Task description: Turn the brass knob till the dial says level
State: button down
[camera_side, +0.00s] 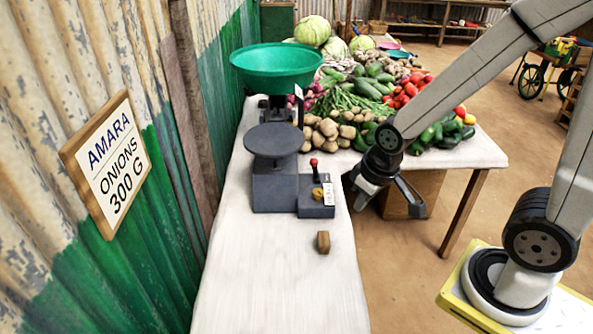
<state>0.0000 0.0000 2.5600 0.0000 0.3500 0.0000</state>
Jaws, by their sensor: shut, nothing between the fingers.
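The brass knob (317,193) sits on a small dark grey box (316,209) at the right foot of the balance. A lever with a red ball grip (314,163) stands up just behind it. The balance (274,187) has a flat dark plate (274,139) in front and a green pan (276,66) behind. A white marked strip (328,193) is on the box beside the knob; its marks are too small to read, and I cannot tell a dial reading. My gripper (386,200) is shut and empty, to the right of the box, apart from the knob, near the table's right edge.
A small brown block (323,242) lies on the white table (275,285) in front of the balance. Piled vegetables (375,90) fill the table behind. A sign reading "AMARA ONIONS 300 G" (106,163) hangs on the left wall. The table's front is mostly clear.

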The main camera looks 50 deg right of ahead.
dwell(0.4)
jog(key=shift+c, duration=2.2)
grip_release()
jog(key=shift+w, duration=0.25)
jog(key=o, duration=0.3)
jog(key=w, duration=0.1)
jog(key=w+d+m, duration=0.1)
jog(key=w, duration=0.1)
jog(key=w+m, duration=0.1)
jog(key=w, duration=0.1)
jog(key=shift+w+d+f, duration=0.25)
jog(key=shift+d, duration=0.15)
jog(key=m+g, duration=0.3)
jog(key=m, duration=0.7)
send_over(318, 191)
jog(key=f, duration=1.3)
jog(key=shift+s+a+f, duration=0.1)
jog(key=shift+a, duration=0.1)
jog(key=shift+d+f, duration=0.25)
jog(key=shift+f, duration=0.05)
jog(key=shift+f, duration=0.15)
jog(key=shift+f, duration=3.75)
